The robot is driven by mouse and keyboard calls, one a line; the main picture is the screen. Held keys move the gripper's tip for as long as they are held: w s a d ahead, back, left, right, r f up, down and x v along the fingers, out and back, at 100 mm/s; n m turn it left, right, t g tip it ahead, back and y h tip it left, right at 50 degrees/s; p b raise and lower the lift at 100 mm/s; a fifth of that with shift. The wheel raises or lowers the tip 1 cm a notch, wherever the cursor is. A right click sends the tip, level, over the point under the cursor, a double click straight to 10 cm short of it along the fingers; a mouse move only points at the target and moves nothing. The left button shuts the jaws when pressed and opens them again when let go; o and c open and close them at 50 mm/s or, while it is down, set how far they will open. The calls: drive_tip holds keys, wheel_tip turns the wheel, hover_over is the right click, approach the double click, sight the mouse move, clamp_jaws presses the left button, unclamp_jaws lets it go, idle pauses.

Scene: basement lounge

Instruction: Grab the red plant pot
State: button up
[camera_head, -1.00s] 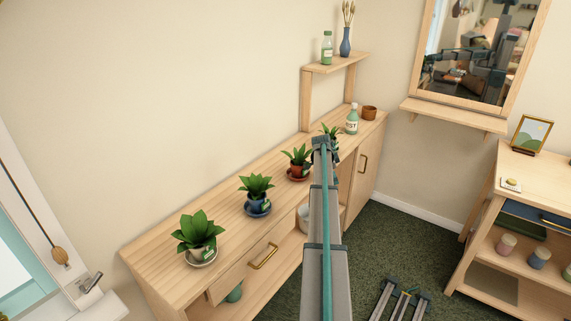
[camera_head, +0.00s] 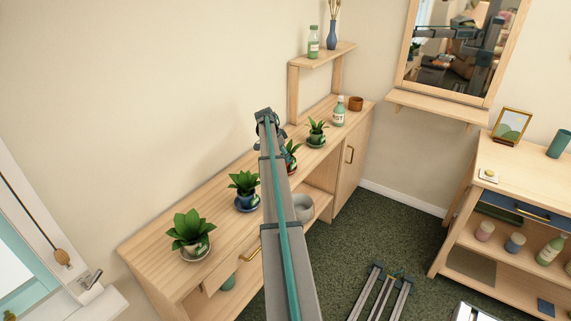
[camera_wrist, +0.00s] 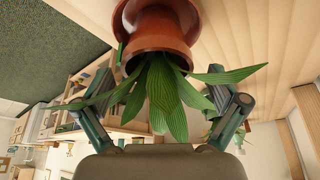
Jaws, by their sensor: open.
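The red plant pot (camera_head: 292,170) stands on the long wooden cabinet, mostly hidden behind my arm in the head view; some of its green leaves show beside the arm. In the wrist view the red pot (camera_wrist: 160,32) appears upside down at the top centre, its leaves hanging between the fingers. My gripper (camera_wrist: 160,102) is open, with one finger on each side of the leaves. The pot itself is beyond the fingertips and not gripped. I cannot tell whether the fingers touch the leaves. In the head view the fingers are mostly hidden by my arm.
On the cabinet (camera_head: 150,245), a plant in a pale pot (camera_head: 190,235) and one in a blue pot (camera_head: 246,190) stand nearer. A dark-potted plant (camera_head: 317,133), a bottle (camera_head: 339,112) and a brown cup (camera_head: 356,103) stand farther. A raised shelf (camera_head: 322,54) is behind.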

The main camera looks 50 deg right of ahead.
sight(290, 167)
drive_tip(key=shift+a+p+x, duration=0.1)
drive_tip(key=shift+p+x, duration=0.6)
drive_tip(key=shift+x, duration=0.6)
drive_tip(key=shift+a+p+x, duration=0.15)
drive_tip(key=shift+p+x, duration=0.5)
drive_tip(key=shift+x, duration=0.65)
drive_tip(key=shift+f, duration=0.1)
drive_tip(key=c, duration=1.4)
